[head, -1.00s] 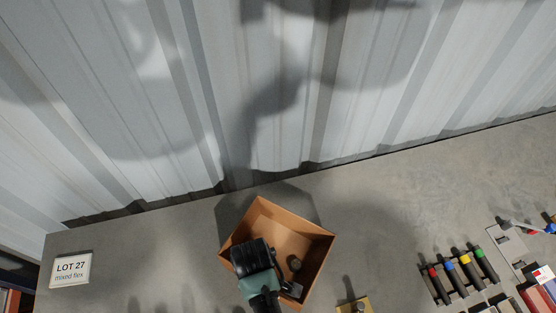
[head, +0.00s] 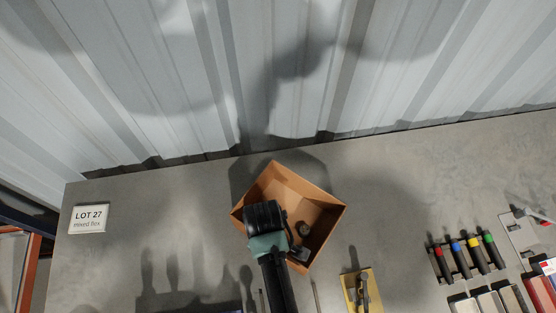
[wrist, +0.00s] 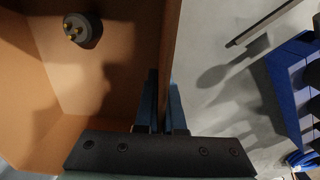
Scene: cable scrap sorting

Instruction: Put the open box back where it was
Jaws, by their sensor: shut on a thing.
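The open box (head: 318,205) is an orange-brown, open-topped box on or just above the grey bench, near the corrugated wall. I cannot tell whether its bottom touches the bench. My gripper (wrist: 162,108) is shut on one side wall of the box (wrist: 100,110), with a blue finger on each face in the wrist view. In the head view my gripper (head: 268,228) covers the box's lower left side, and its fingertips are hidden. A dark round piece with brass pins (wrist: 82,30) lies inside the box.
A "LOT 27 mixed flex" sign (head: 89,218) stands at the left. A yellow block (head: 352,292) with a dark tool is right of my arm. A rack of colour-tipped handles (head: 466,258) is at the right. A blue holder (wrist: 290,85) shows in the wrist view. Bench between sign and box is clear.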

